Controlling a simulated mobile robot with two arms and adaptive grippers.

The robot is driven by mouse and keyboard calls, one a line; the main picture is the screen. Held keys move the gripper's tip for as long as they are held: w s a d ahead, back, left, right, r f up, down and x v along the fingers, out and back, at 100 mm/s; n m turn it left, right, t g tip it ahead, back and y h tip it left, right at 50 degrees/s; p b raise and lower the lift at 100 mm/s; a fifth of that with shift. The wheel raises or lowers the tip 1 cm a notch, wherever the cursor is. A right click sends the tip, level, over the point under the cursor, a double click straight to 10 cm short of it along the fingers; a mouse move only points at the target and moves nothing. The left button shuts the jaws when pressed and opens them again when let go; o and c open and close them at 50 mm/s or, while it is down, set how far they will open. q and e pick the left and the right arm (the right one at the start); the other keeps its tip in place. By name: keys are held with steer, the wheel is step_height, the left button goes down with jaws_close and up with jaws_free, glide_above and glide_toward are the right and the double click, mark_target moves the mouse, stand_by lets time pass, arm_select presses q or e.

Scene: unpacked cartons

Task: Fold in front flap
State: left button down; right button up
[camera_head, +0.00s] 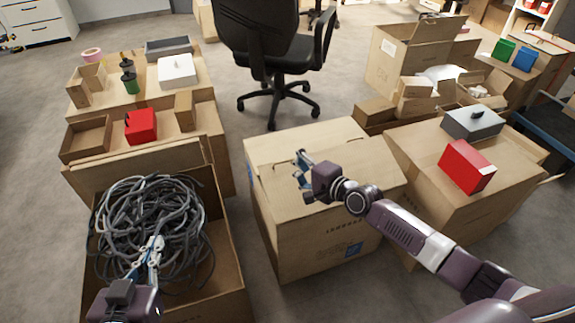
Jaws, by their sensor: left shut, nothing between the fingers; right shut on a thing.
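The middle carton (325,245) stands on the floor, with top flaps lying over most of its opening. Its front flap (275,188) is folded inward, low over the top, and is partly hidden by my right gripper. My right gripper (301,168) reaches in from the right over the carton top and is shut on the flap; the exact contact at its fingertips is hard to see. My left gripper (153,249) is shut and empty, above the grey cable bundle in the open left carton (226,262).
The cable bundle (150,215) fills much of the left carton. A carton (430,195) bearing a red box (466,167) and a grey box (472,123) stands close on the right. A black office chair (268,50) is behind. A floor gap separates left and middle cartons.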

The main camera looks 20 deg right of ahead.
arm_select(q)
steer(key=shift+w+d+r+t, duration=0.15)
steer(key=shift+w+r+t, duration=0.1)
steer(key=shift+r+t, duration=0.25)
arm_select(e)
steer(key=shift+w+a+f, duration=0.1)
steer(key=shift+w+a, duration=0.05)
steer(key=shift+w, duration=0.15)
steer(key=shift+o, duration=0.5)
jaws_close()
